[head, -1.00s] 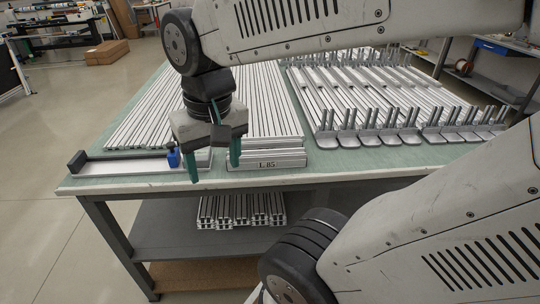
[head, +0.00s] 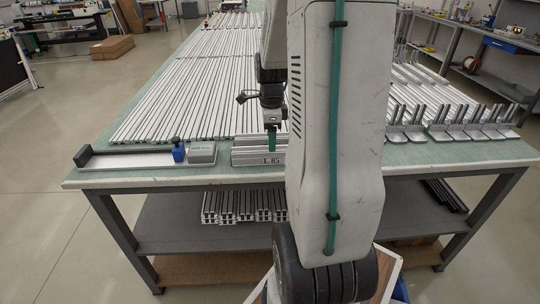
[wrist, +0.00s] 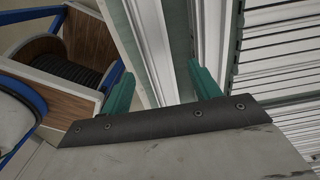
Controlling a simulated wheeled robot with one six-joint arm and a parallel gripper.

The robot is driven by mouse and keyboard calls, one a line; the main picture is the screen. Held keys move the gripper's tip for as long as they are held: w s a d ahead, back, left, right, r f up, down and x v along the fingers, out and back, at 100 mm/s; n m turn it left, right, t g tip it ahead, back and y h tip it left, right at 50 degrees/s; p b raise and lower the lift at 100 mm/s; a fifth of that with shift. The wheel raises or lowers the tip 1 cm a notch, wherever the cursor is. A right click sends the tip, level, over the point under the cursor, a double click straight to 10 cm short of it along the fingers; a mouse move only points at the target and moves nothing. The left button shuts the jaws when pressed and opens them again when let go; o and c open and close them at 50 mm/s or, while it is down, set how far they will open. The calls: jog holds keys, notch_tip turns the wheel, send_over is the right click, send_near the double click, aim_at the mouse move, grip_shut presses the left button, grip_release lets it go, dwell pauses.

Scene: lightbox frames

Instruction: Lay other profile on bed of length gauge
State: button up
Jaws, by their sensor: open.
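The length gauge lies at the table's front left in the head view. It has a flat pale bed (head: 130,161), a black end stop (head: 84,157), a blue clamp (head: 178,150) and a grey block (head: 202,152). No profile shows on the bed. A short stack of aluminium profiles marked "L 85" (head: 258,157) sits right of the gauge, partly hidden by my arm. My gripper (head: 271,138) is open at this stack. In the wrist view its green fingers (wrist: 160,85) stand apart, with a pale aluminium profile (wrist: 150,40) running between them; contact cannot be told.
Long profiles (head: 190,90) cover the green table behind the gauge. Several upright-pronged metal brackets (head: 465,125) stand at the right. More profiles (head: 243,206) lie on the shelf below.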

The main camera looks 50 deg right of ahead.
aim_at(271, 155)
notch_tip(271, 155, down, 5)
jog(key=shift+a+f, duration=0.1)
jog(key=c, duration=1.2)
jog(key=shift+c, duration=0.5)
